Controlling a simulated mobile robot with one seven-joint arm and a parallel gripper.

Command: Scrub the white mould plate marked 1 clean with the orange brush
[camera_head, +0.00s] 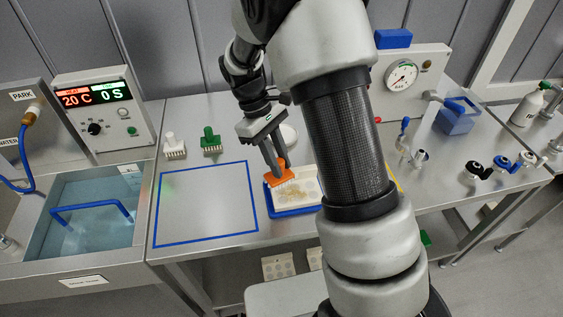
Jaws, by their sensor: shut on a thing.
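The orange brush (284,174) is in my gripper (275,160), which is shut on it. The brush is over the upper left part of a white mould plate (284,198), at or very near its surface; I cannot tell if the bristles touch. The plate lies in a blue tray (290,213) and has brownish residue on its right part. Its right side is hidden behind my arm, and I cannot read a number on it.
A white brush (174,147) and a green brush (211,141) stand behind an empty blue-outlined square (205,203). A water basin (95,215) with a blue handle is at left. A pressure gauge box (408,80), blue container (457,115) and several small fittings are at right.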

